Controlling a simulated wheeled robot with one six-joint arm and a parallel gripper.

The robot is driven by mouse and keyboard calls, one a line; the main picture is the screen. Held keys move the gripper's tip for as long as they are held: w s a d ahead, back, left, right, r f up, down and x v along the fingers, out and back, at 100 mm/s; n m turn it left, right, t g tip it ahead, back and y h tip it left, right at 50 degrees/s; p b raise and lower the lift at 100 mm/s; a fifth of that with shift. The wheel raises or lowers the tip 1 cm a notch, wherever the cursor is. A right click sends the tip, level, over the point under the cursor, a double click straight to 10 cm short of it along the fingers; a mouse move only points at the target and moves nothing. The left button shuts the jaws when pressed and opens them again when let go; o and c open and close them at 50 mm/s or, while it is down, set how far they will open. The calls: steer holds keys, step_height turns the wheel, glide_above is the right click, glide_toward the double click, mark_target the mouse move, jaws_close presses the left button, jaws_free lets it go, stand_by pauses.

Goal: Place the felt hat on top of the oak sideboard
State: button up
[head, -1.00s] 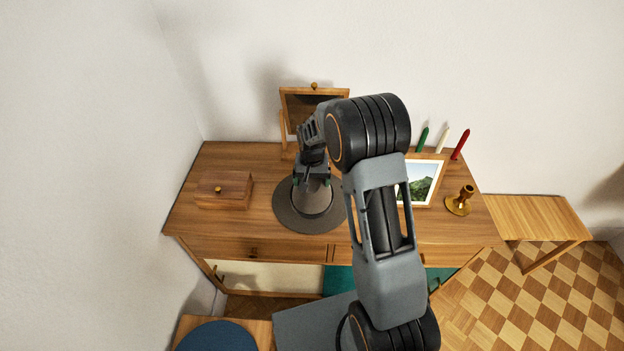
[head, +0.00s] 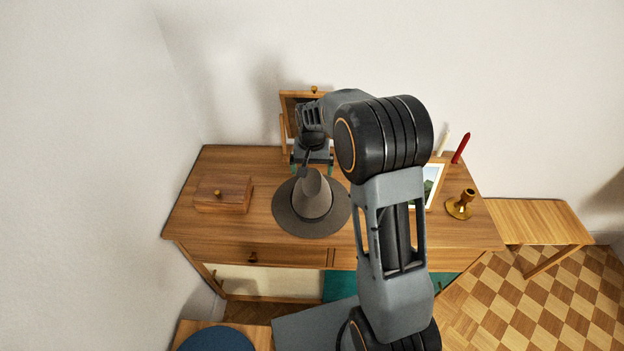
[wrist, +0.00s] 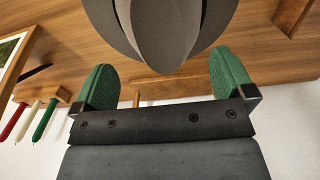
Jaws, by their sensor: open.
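The grey-brown felt hat (head: 312,200) rests brim down on the top of the oak sideboard (head: 259,222), near its middle. In the wrist view the hat (wrist: 165,30) shows its crown just beyond the fingertips. My gripper (head: 311,166) is above the sideboard, behind the hat's crown in the head view. Its two green fingers (wrist: 164,82) are wide apart with nothing between them. My arm hides part of the sideboard top to the right of the hat.
A wooden box (head: 224,194) stands left of the hat. A tilting mirror (head: 290,104) is behind my gripper. A picture frame (head: 438,183), a brass candlestick (head: 461,204) and candles (head: 461,148) are on the right. A lower bench (head: 540,220) stands beside the sideboard.

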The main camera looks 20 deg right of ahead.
steer(key=s+r+n+t, duration=0.2)
steer(key=s+r, duration=0.9)
steer(key=r, duration=0.1)
steer(key=s+n+t, duration=0.1)
steer(key=s+t, duration=0.1)
steer(key=s, duration=0.9)
steer(key=shift+s+d+f+n, duration=0.15)
steer(key=shift+f+n, duration=0.1)
steer(key=shift+n, duration=0.05)
